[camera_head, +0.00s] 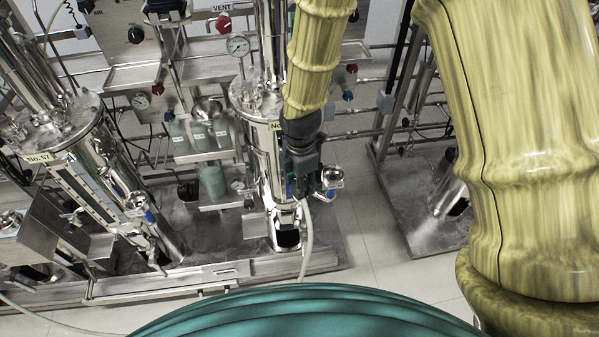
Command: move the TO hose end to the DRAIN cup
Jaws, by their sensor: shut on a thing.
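My gripper (301,188) hangs in front of the middle steel vessel (262,165), low on its right side. It is shut, and a pale hose (308,240) runs down from its fingertips to the floor skid. The hose end itself is mostly hidden by the fingers, and no TO mark can be read. A small round steel cup-like fitting (332,175) sits just right of my gripper, above a blue-handled valve (330,193). I cannot read a DRAIN label, so I cannot tell which cup is the DRAIN cup.
A second vessel (92,165) stands at left. Pipes, gauges (238,46) and valves crowd the back. Open tiled floor (362,240) lies between the skids.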

